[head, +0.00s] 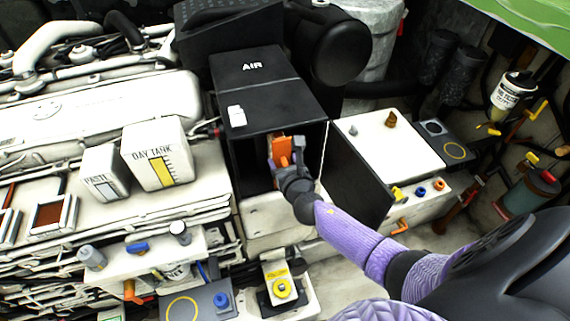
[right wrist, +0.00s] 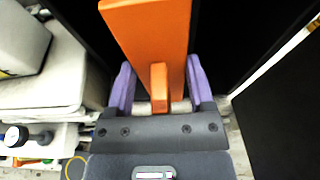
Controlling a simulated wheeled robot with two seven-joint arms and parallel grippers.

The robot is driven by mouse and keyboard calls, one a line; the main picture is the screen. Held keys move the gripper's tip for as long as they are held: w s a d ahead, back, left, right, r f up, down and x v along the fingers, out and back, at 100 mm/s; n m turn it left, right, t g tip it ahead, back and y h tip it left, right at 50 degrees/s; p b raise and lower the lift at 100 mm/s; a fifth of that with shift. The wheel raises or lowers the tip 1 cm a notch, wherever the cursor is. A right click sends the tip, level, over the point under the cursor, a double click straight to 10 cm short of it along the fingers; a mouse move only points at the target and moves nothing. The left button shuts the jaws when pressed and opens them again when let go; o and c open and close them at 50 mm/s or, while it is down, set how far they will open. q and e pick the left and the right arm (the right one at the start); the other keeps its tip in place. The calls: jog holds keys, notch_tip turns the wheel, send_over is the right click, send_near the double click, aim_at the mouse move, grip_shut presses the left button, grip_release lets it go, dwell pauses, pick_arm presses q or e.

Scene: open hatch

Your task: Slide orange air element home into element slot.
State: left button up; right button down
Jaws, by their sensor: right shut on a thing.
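The orange air element (head: 281,148) is at the open front of the black box marked AIR (head: 252,68). My right gripper (head: 285,165) is shut on the element's small orange handle and reaches into the box's mouth. In the right wrist view the element (right wrist: 150,35) stretches ahead from the gripper (right wrist: 160,95), between dark box walls. The purple fingers sit on either side of the handle. The slot itself is hidden inside the dark box, so I cannot tell how far in the element sits. My left gripper is not in view.
The box's black door (head: 357,175) stands open on the right, close to my right arm. A day tank (head: 155,155) and a paste box (head: 105,172) stand left of the box. A white battery-like case (head: 385,142) is behind the door.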

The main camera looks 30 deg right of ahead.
jog(key=shift+w+d, duration=0.1)
jog(key=shift+w, duration=0.4)
jog(key=shift+w+d, duration=0.1)
jog(key=shift+w, duration=0.2)
jog(key=shift+w+b, duration=0.35)
jog(key=shift+w+d+b, duration=0.25)
jog(key=shift+w+b, duration=0.05)
jog(key=shift+w, duration=0.5)
jog(key=shift+w+d, duration=0.1)
jog(key=shift+w, duration=0.3)
jog(key=shift+w, duration=0.1)
jog(key=shift+w+d+b, duration=0.1)
jog(key=shift+w+b, duration=0.2)
jog(key=shift+b, duration=0.1)
jog(key=shift+w+d, duration=0.1)
jog(key=shift+w, duration=0.4)
